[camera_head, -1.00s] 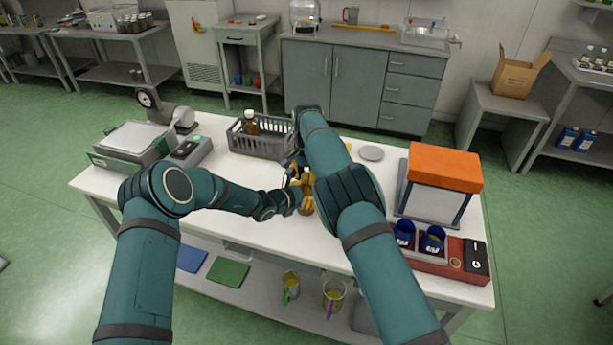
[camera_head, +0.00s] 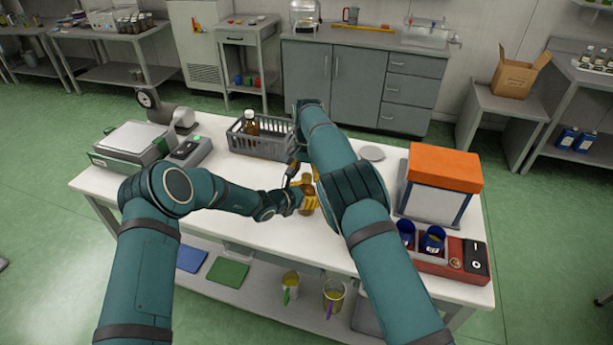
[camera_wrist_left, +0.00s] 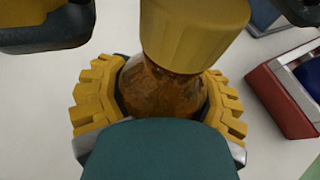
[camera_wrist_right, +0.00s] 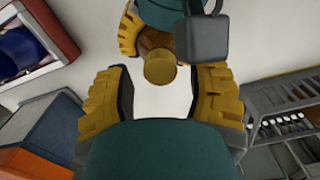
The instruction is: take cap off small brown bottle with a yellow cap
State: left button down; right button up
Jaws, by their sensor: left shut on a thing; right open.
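The small brown bottle (camera_wrist_left: 155,92) is held upright between the yellow ribbed fingers of my left gripper (camera_wrist_left: 160,100), which is shut on its body. Its yellow cap (camera_wrist_left: 192,32) sits on top of the bottle, and the cap also shows in the right wrist view (camera_wrist_right: 160,70). My right gripper (camera_wrist_right: 160,98) is open, with its fingers apart and nothing between them but bare table top. The cap is just beyond its fingertips and not gripped. In the head view the left gripper (camera_head: 305,196) is low over the table, and my right forearm partly hides the right gripper.
A grey crate (camera_head: 262,150) with a white-capped brown bottle (camera_head: 250,124) stands behind the grippers. A scale (camera_head: 133,140) is at left. An orange-topped box (camera_head: 444,168) and a red unit with blue cups (camera_head: 462,256) are at right. The front of the table top is clear.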

jog(key=shift+r, duration=1.5)
pick_arm(q)
grip_release()
